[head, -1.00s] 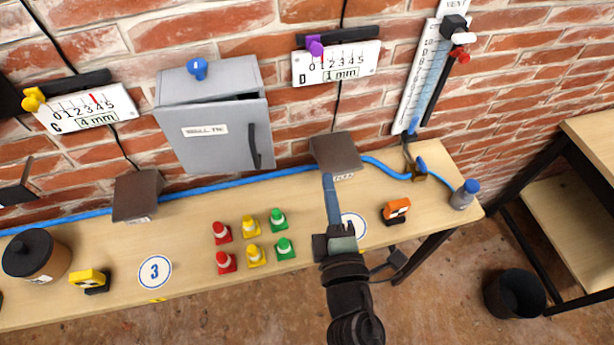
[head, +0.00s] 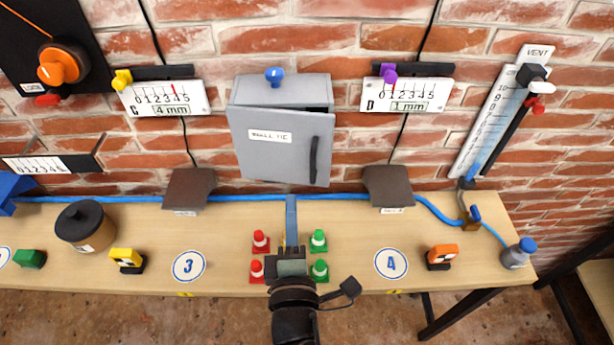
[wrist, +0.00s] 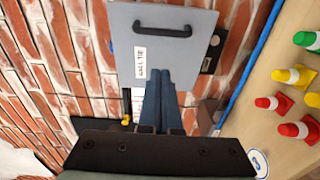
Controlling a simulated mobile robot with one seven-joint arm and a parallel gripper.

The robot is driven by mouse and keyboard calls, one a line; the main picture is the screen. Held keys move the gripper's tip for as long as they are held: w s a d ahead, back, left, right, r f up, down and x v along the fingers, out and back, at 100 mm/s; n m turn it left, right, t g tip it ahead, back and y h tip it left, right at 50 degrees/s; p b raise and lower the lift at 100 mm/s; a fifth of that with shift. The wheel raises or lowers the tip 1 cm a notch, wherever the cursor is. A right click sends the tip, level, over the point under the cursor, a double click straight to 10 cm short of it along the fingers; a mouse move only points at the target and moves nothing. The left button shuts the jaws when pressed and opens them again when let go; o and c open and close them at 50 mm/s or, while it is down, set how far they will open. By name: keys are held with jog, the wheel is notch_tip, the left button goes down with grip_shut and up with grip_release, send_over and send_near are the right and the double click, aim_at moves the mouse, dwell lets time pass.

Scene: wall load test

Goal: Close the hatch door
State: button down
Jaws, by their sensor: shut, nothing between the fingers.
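The grey wall cabinet (head: 282,92) hangs on the brick wall. Its hatch door (head: 270,160), with a white label and a dark bar handle (head: 314,158) on the right side, stands ajar; a dark gap shows along its top right. In the wrist view, the door (wrist: 190,60) lies beyond the fingertips, with its handle (wrist: 162,29) at the top. My gripper (head: 291,199) is shut and empty, its blue fingers pointing at the wall just below the door in the head view. In the wrist view, the fingers (wrist: 160,75) overlap the door's lower part; I cannot tell whether they touch.
Red cones (head: 261,242) and green cones (head: 319,241) stand on the bench (head: 225,225) beside my arm. Brown sloped blocks (head: 188,188) and (head: 388,187) flank the cabinet. A blue hose (head: 240,194) runs along the wall. A blue knob (head: 274,75) sits above the cabinet.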

jog(key=w+d+p, duration=0.2)
jog(key=w+p, duration=0.2)
jog(key=w, duration=0.1)
jog(key=shift+w+d+p, duration=0.35)
